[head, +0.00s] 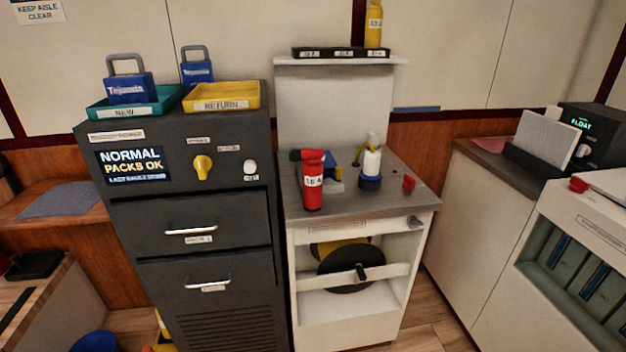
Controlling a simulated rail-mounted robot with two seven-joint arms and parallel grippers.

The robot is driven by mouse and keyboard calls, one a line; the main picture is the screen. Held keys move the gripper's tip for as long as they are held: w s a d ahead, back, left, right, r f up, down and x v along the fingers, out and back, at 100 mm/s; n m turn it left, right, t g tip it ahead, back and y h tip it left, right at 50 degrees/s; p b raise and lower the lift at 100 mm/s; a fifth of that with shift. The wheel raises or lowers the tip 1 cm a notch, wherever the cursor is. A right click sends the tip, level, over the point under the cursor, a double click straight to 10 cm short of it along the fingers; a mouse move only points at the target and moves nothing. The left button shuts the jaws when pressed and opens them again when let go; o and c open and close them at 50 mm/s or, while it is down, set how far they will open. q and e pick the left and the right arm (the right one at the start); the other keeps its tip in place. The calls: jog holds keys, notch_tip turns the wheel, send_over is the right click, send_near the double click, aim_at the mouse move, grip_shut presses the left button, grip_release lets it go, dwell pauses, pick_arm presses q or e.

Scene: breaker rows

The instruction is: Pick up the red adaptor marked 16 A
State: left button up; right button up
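The red adaptor (313,181) stands upright near the front left of the small grey-topped bench. It has a white label that appears to read 16 A. A red part juts from its top to the left. Neither of my grippers shows in the head view.
A blue-and-white item (371,163) and a small red piece (409,183) stand right of the adaptor on the bench top (385,200). A shelf (341,60) with a yellow bottle (374,24) is above. A dark cabinet (190,150) with trays adjoins on the left.

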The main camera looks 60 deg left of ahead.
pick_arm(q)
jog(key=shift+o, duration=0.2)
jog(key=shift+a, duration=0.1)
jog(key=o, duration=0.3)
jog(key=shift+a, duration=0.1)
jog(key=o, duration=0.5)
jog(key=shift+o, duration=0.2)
